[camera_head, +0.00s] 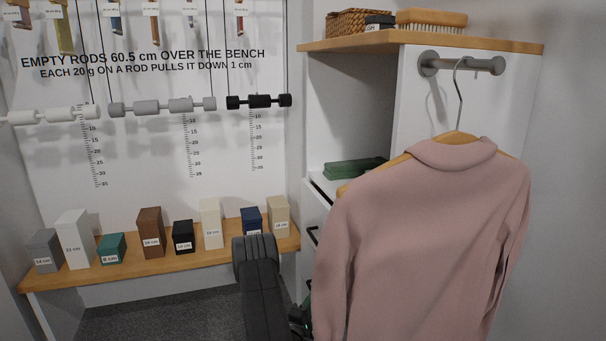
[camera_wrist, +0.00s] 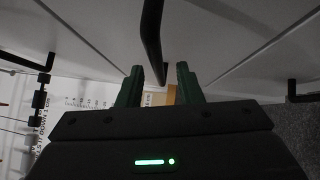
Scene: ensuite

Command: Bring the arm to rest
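My gripper (camera_wrist: 161,74) shows in the wrist view with its two dark green fingers standing apart. A black bar handle (camera_wrist: 152,35) on a white front runs down from the top edge, and its lower end lies between the fingers in the picture. I cannot tell whether it is in the gap or beyond it, but neither finger appears closed on it. In the head view my dark arm reaches down at bottom centre. My gripper there is mostly hidden behind a pink garment (camera_head: 430,240) on a hanger.
A wooden bench (camera_head: 190,262) with several labelled blocks stands at left, below hanging rods. A white cabinet at right has a wooden top (camera_head: 420,40), a folded green cloth (camera_head: 352,168) and a black handle (camera_head: 312,236). Another black handle (camera_wrist: 292,90) shows at right in the wrist view.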

